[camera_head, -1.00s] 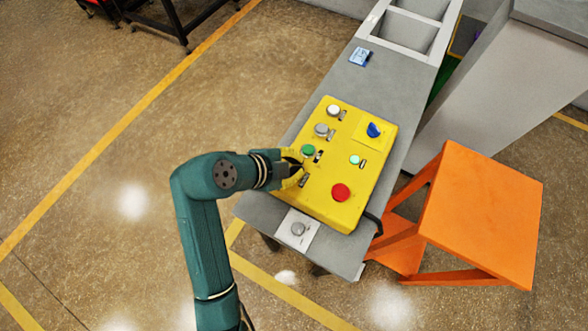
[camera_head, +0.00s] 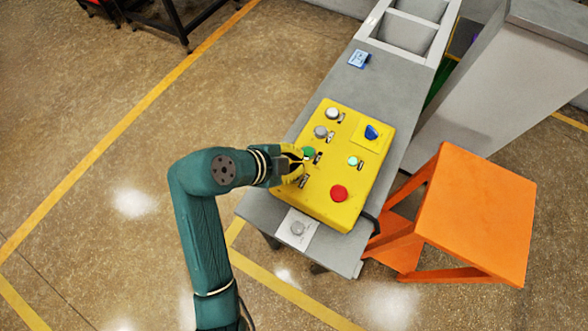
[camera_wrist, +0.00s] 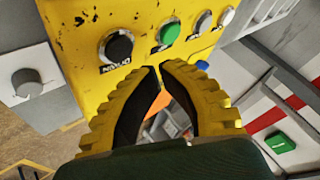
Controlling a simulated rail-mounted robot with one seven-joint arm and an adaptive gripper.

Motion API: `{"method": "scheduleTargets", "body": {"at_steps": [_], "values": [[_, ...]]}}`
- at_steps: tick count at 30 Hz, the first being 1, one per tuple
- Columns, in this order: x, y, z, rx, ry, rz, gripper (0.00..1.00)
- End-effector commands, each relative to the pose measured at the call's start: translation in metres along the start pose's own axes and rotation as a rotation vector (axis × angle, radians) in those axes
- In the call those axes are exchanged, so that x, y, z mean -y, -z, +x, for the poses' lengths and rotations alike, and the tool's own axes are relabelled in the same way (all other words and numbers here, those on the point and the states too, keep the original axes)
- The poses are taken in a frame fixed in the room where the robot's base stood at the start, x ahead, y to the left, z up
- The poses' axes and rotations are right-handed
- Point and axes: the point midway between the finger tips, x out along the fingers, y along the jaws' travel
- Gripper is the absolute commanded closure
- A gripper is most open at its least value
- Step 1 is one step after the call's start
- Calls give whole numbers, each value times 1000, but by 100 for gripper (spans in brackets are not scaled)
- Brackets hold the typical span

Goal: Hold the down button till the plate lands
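The yellow control box (camera_head: 345,200) lies on a grey bench. In the wrist view, a black round button (camera_wrist: 116,47) sits on its face, with an upside-down label (camera_wrist: 116,66) that seems to read DOWN. My gripper (camera_wrist: 156,67) has its two yellow fingers curved together, tips nearly meeting, with nothing between them. The tips are below and right of the black button in the picture and appear apart from it. In the head view, my gripper (camera_head: 303,163) is at the box's left edge and hides the black button. I cannot make out the plate.
A green button (camera_wrist: 169,31), grey button (camera_head: 320,132) and white button (camera_head: 332,112) line the box. A red button (camera_head: 339,193), a lit pale-green one (camera_head: 353,161) and a blue knob (camera_head: 371,132) are also there. An orange stand (camera_head: 475,215) is at right.

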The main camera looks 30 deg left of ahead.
Motion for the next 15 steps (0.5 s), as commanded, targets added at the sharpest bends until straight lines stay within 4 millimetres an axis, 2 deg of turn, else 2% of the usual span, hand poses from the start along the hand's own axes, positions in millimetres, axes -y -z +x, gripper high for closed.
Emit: {"method": "scheduleTargets", "body": {"at_steps": [1, 9, 15], "values": [[5, 5, -7, 0, 1, 1, 100], [18, 18, -25, 0, 0, 1, 100], [18, 18, -25, 0, 0, 1, 100]]}}
